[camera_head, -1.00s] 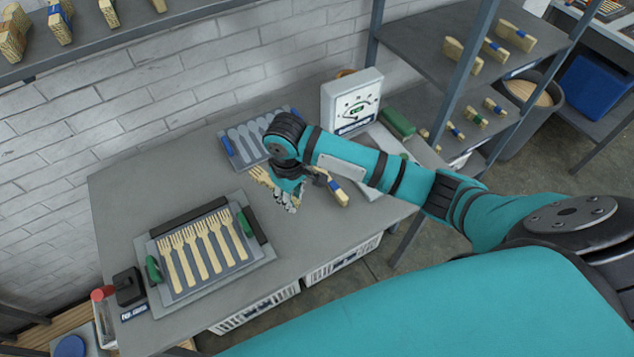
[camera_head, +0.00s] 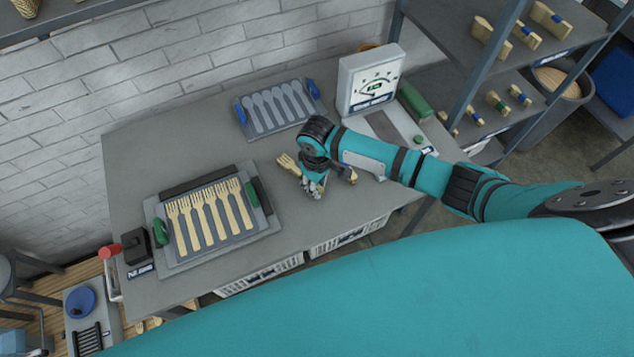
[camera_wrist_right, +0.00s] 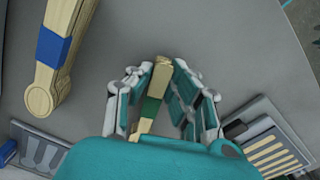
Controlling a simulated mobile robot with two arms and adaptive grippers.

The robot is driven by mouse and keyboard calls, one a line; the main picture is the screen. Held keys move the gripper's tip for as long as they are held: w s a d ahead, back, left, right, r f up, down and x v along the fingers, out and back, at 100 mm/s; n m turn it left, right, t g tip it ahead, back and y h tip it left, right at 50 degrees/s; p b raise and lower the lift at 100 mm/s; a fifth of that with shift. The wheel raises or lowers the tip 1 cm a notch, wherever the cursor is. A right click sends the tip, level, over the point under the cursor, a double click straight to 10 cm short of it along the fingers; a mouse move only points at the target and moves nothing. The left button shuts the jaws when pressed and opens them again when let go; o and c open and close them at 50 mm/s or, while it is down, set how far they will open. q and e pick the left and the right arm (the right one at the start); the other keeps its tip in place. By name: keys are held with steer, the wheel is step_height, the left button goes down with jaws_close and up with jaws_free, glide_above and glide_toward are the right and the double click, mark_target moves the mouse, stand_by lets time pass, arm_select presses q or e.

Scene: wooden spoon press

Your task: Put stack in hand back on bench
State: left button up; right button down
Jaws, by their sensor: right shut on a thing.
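My right gripper (camera_head: 316,190) is over the middle of the grey bench (camera_head: 150,140). In the right wrist view its fingers (camera_wrist_right: 160,85) are shut on a wooden stack with a green band (camera_wrist_right: 150,107). The fork-shaped end of the held stack (camera_head: 288,162) sticks out left of the gripper in the head view. A stack with a blue band (camera_wrist_right: 52,47) lies on the bench beside the gripper, apart from it. In the head view the wrist mostly hides that stack (camera_head: 349,174). Whether the held stack touches the bench is unclear. My left gripper is out of view.
A fork tray (camera_head: 262,218) with green handles is at the bench's left. A spoon tray (camera_head: 243,125) with blue handles lies at the back. A gauge box (camera_head: 368,80) stands at the back right.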

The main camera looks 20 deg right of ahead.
steer(key=c, duration=1.2)
jaws_free()
steer(key=shift+f, duration=0.15)
steer(key=shift+c, duration=0.2)
step_height(320, 180, up, 12)
steer(key=b, duration=0.1)
steer(key=shift+r, duration=0.2)
